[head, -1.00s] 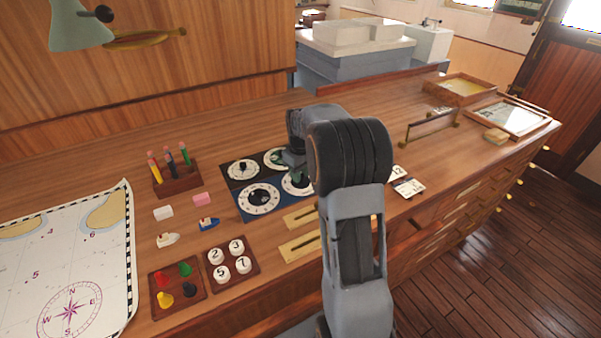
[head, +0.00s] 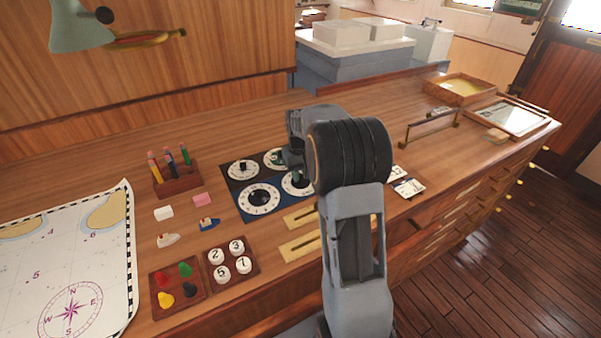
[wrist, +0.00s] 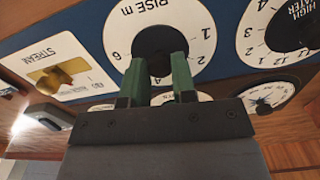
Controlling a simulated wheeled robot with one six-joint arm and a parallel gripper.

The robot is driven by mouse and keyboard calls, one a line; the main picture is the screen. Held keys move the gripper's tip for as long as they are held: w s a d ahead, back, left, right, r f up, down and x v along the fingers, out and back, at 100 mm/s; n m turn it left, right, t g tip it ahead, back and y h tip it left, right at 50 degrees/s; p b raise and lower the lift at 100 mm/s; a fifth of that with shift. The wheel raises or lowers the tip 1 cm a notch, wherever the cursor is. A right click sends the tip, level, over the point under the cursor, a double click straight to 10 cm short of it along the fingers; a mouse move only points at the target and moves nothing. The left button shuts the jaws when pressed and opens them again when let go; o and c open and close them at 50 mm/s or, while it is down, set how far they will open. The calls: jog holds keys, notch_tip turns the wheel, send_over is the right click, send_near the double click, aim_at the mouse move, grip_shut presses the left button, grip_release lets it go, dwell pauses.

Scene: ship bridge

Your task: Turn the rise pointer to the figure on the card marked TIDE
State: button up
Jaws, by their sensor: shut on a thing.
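The RISE m dial (wrist: 200,45) is a white ring with black figures around a black centre, on a blue panel. My gripper (wrist: 160,78) has its green fingers at the dial's centre, shut on the rise pointer's knob. The fingers hide the pointer, so its reading cannot be told. In the head view the rise dial (head: 289,190) is partly hidden behind my gripper (head: 297,177).
The HIGH WATER dial (head: 259,199) sits left of the rise dial. Darker dials (head: 242,169) lie behind. Pencils, numbered discs (head: 227,261) and a chart (head: 70,260) lie left.

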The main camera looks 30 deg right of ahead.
aim_at(301, 175)
jog(key=shift+m, duration=1.8)
jog(key=o, duration=0.9)
jog(key=shift+o, duration=0.2)
notch_tip(301, 175, up, 14)
jog(key=shift+w, duration=0.1)
